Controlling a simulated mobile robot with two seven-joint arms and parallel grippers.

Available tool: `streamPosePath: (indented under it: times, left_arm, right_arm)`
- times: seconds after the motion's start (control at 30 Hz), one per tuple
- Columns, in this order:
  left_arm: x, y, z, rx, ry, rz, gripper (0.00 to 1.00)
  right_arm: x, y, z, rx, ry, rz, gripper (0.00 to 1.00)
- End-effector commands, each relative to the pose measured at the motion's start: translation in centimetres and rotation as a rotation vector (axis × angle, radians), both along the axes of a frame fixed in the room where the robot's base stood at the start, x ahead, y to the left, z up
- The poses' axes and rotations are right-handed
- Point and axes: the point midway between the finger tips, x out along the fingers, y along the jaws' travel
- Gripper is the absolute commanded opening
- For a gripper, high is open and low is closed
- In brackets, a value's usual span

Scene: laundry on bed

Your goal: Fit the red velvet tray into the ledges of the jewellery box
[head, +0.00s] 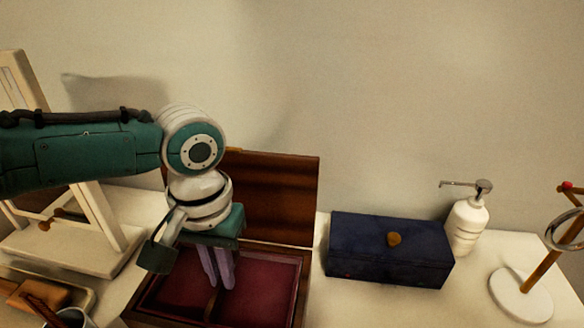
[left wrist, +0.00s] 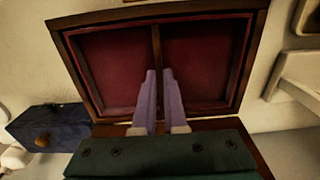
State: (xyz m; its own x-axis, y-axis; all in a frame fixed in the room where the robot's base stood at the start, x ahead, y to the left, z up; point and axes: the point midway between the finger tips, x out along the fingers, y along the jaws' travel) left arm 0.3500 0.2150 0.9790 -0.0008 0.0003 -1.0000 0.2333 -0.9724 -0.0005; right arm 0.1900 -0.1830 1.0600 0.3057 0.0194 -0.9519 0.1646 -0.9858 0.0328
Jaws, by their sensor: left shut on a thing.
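The red velvet tray (head: 258,290) shows dark red lining on both sides of a wooden divider; the left wrist view shows both lined halves (left wrist: 205,60). It lies within the outline of the wooden jewellery box (head: 303,290), whose lid (head: 275,195) stands open at the back. My left gripper (head: 219,285) points down over the box. Its pale fingers (left wrist: 158,75) are shut on the tray's divider. The ledges are hidden, and I cannot tell whether the tray rests on them. My right gripper is not in view.
A dark blue box (head: 385,262) with a round knob stands right of the jewellery box. Behind it is a white pump bottle (head: 466,222). A wooden stand on a white base (head: 522,295) is far right. A pale wooden frame (head: 95,215) stands left, with a small tray in front.

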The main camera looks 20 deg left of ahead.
Motion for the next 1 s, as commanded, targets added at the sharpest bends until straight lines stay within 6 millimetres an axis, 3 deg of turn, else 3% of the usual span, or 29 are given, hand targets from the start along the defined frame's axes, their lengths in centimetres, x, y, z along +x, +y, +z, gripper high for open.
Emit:
streamPosePath:
  times: [0.57, 0.6, 0.8, 0.9, 1.0]
  left_arm:
    - [0.0, 0.0, -1.5, -0.001, -0.001, 0.001, 0.0]
    - [0.0, 0.0, -1.4, -0.001, -0.001, 0.001, 0.13]
    - [0.0, 0.0, -1.4, 0.0, -0.001, 0.0, 0.35]
    - [0.0, 0.0, -1.4, 0.0, -0.001, 0.0, 0.44]
    - [0.0, 0.0, -1.4, 0.0, -0.001, 0.0, 0.44]
  right_arm:
    - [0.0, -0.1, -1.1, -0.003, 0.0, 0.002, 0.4]
    - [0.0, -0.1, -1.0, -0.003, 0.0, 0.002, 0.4]
    - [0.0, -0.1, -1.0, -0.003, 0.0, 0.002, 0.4]
    - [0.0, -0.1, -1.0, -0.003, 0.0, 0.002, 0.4]
    - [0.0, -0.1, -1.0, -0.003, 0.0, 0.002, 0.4]
